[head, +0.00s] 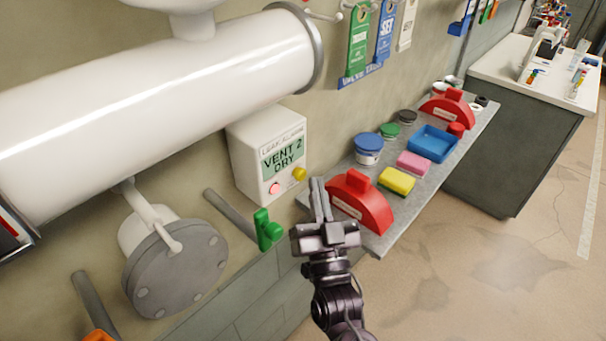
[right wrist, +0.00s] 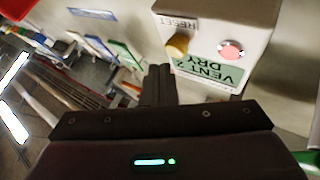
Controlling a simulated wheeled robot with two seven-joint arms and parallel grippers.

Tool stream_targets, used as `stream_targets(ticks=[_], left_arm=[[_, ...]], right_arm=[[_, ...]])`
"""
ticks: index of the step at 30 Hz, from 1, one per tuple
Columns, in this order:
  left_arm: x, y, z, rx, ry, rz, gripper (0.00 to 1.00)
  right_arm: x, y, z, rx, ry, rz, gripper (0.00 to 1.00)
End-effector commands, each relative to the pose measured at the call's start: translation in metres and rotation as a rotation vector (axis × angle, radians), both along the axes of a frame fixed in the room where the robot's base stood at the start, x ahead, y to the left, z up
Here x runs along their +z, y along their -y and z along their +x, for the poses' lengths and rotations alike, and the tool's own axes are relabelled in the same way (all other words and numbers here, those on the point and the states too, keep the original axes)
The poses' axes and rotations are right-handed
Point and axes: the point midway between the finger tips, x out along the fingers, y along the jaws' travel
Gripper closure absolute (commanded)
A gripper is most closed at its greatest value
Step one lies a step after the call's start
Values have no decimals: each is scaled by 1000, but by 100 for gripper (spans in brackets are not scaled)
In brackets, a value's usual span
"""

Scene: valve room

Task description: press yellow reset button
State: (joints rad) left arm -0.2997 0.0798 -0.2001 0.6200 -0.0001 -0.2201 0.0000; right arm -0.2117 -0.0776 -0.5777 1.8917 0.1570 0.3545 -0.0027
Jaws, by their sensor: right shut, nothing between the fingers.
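The yellow reset button (head: 299,174) is on the lower right of a white wall box (head: 248,165) whose green display reads "VENT 2 DRY". A lit red-pink button (head: 275,188) is to its left. In the right wrist view the box appears upside down, with the yellow button (right wrist: 177,46) under a "RESET" label. My right gripper (head: 319,186) is shut and empty. In the head view its fingertips are just right of and slightly below the yellow button. In the right wrist view the fingertips (right wrist: 160,70) show a gap from the button. My left gripper is not in view.
A grey shelf (head: 375,241) at right holds a red valve cover (head: 361,202), yellow and pink sponges, a blue tray (head: 433,143) and jars. A green-handled lever (head: 267,230) is below the box. A large white pipe (head: 150,95) runs above left.

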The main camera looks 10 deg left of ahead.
Motion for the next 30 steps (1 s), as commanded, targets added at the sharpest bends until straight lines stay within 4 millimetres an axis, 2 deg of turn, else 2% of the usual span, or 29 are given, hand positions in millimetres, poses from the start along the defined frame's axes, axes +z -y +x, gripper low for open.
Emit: stream_targets(ticks=[30], left_arm=[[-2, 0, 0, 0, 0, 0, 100]], right_arm=[[0, -10, 7, 0, 0, 0, 100]])
